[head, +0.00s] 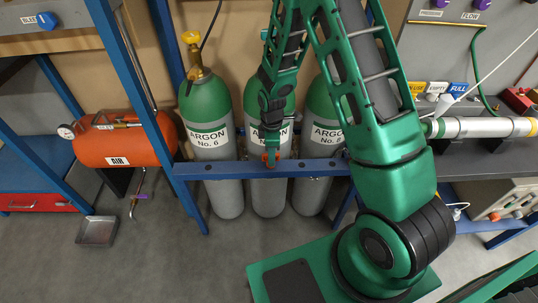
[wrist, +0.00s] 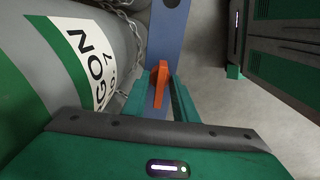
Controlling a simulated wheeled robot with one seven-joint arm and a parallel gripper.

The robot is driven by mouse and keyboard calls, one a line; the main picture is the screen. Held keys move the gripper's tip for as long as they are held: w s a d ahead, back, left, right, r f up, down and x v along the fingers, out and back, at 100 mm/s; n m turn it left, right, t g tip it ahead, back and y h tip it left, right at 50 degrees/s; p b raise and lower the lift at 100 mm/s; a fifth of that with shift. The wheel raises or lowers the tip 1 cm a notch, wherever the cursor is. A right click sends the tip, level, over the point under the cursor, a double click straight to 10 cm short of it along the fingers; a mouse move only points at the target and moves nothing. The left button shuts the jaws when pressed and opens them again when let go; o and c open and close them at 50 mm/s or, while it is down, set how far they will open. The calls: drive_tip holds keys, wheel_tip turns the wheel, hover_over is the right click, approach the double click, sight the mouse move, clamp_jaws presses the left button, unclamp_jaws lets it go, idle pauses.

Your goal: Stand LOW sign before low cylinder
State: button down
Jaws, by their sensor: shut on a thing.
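My gripper (head: 270,157) is at the blue rail in front of the middle argon cylinder. In the wrist view its green fingers (wrist: 161,98) are shut on a thin orange piece (wrist: 160,83), seen nearly edge-on. No lettering shows on it, so I cannot confirm it is the LOW sign. Three green-and-grey argon cylinders stand behind the rail: No. 6 (head: 208,120) on the left, the middle one (head: 269,188), labelled 7 in the wrist view (wrist: 50,60), and No. 8 (head: 322,110) on the right. My arm hides the tops of the middle and right ones. No pressure reading is visible.
The blue rail (head: 225,170) crosses before the cylinders; a chain (wrist: 135,45) hangs behind it. An orange air tank (head: 120,142) stands left, a metal tray (head: 97,231) on the floor. Yellow, white and blue signs (head: 437,88) stand at the right bench.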

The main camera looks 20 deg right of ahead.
drive_tip(key=c, duration=1.4)
unclamp_jaws()
drive_tip(key=shift+f, duration=0.1)
drive_tip(key=shift+o, duration=0.2)
